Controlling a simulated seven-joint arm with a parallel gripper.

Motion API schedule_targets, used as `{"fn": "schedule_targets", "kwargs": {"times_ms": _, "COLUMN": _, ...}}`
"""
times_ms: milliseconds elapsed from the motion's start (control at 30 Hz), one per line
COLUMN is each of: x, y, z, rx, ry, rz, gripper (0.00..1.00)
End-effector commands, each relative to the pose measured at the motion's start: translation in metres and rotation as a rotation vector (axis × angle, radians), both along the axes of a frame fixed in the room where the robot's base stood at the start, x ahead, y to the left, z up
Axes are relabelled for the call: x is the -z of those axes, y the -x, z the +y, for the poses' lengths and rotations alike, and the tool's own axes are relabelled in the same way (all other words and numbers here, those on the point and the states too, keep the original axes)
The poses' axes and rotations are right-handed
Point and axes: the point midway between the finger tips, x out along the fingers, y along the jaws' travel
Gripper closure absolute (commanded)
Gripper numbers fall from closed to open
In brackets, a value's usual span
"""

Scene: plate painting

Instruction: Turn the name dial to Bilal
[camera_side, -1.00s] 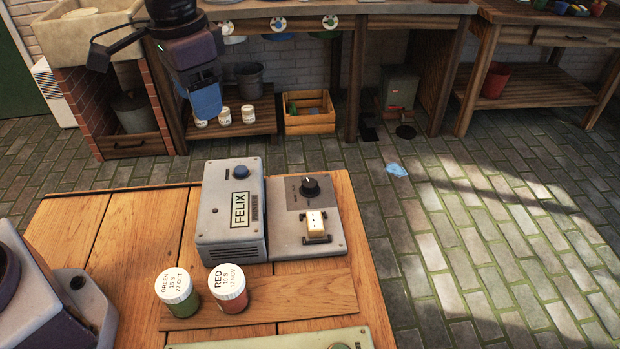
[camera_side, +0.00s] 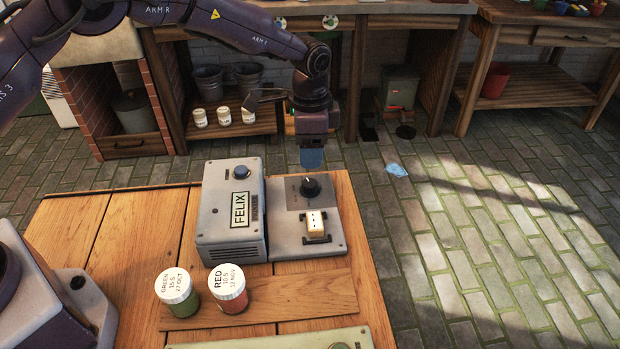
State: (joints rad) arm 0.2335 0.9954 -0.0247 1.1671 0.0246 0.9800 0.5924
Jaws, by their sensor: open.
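The dial's small markings are too small to read. My gripper (camera_side: 313,160) points down with blue fingertips just above and behind the dial, apparently not touching it. It is open, and nothing shows between the fingers.
A green jar (camera_side: 181,298) and a red jar (camera_side: 230,296) stand on a wooden board (camera_side: 300,298) in front of the box. A grey machine (camera_side: 50,300) is at the lower left. A pale green panel (camera_side: 270,342) lies at the front edge.

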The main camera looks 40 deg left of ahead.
Motion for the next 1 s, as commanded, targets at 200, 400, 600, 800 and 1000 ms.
{"fn": "schedule_targets", "kwargs": {"times_ms": 200, "x": 0.048, "y": 0.001, "z": 0.0, "rx": 0.0, "ry": -0.002, "rz": 0.003, "gripper": 0.41}}
{"fn": "schedule_targets", "kwargs": {"times_ms": 400, "x": 0.076, "y": 0.0, "z": 0.0, "rx": -0.001, "ry": -0.001, "rz": 0.001, "gripper": 0.41}}
{"fn": "schedule_targets", "kwargs": {"times_ms": 600, "x": 0.087, "y": 0.0, "z": 0.0, "rx": -0.002, "ry": 0.0, "rz": -0.001, "gripper": 0.41}}
{"fn": "schedule_targets", "kwargs": {"times_ms": 800, "x": 0.087, "y": 0.0, "z": 0.0, "rx": -0.002, "ry": 0.0, "rz": -0.001, "gripper": 0.41}}
{"fn": "schedule_targets", "kwargs": {"times_ms": 1000, "x": 0.087, "y": 0.0, "z": 0.0, "rx": -0.002, "ry": 0.0, "rz": -0.001, "gripper": 0.76}}
